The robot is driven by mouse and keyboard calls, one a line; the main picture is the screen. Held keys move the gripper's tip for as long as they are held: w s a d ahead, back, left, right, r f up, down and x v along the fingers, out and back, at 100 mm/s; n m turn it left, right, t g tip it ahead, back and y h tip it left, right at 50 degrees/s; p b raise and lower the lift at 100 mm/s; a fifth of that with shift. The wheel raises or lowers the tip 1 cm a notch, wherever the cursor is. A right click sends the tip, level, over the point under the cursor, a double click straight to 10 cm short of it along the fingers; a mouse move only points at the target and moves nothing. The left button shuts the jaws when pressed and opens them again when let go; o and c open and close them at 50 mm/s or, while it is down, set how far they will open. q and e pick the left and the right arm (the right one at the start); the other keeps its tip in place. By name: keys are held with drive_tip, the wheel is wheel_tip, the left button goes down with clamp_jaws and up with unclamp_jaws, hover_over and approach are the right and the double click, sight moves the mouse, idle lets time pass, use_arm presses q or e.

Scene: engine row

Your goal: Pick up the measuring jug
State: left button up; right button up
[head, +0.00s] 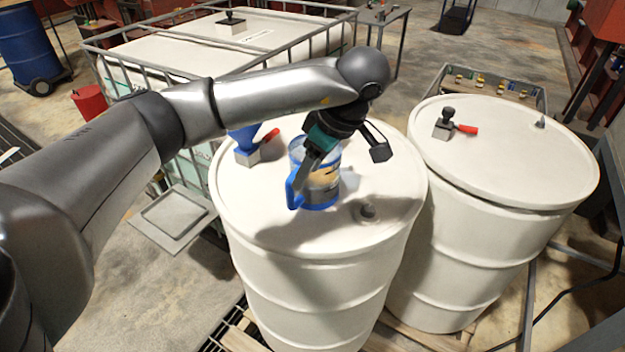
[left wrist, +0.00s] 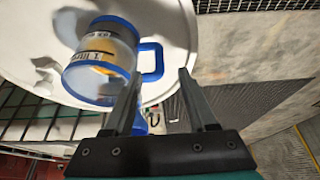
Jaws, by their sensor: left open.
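The measuring jug (head: 322,186) is clear with blue rims and a blue handle, and stands upright on the near white drum's lid. My left gripper (head: 303,174) is open over the jug's handle side, pointing down and covering part of the jug. In the left wrist view the jug (left wrist: 101,58) is left of the fingers, with its printed scale showing. Its blue handle (left wrist: 158,62) appears between the two open fingertips of the left gripper (left wrist: 160,75); I cannot tell whether they touch it. My right gripper is not in view.
The near drum (head: 310,285) also carries a blue funnel (head: 243,138), a red-handled valve (head: 248,155) and a small bung (head: 368,212). A second white drum (head: 500,150) with another valve (head: 443,124) stands to the right. A caged white tank (head: 200,50) is behind.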

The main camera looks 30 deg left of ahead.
use_arm(q)
hover_over(291, 209)
drive_tip(key=d, duration=0.2)
drive_tip(key=f, duration=0.6)
drive_tip(key=shift+w+a+f+p, duration=0.2)
drive_tip(key=shift+f+p, duration=0.05)
drive_tip(key=shift+p, duration=0.15)
drive_tip(key=p+x, duration=0.1)
drive_tip(key=x, duration=0.4)
clamp_jaws()
drive_tip(key=shift+w+r, duration=0.1)
drive_tip(key=shift+w, duration=0.05)
idle(0.4)
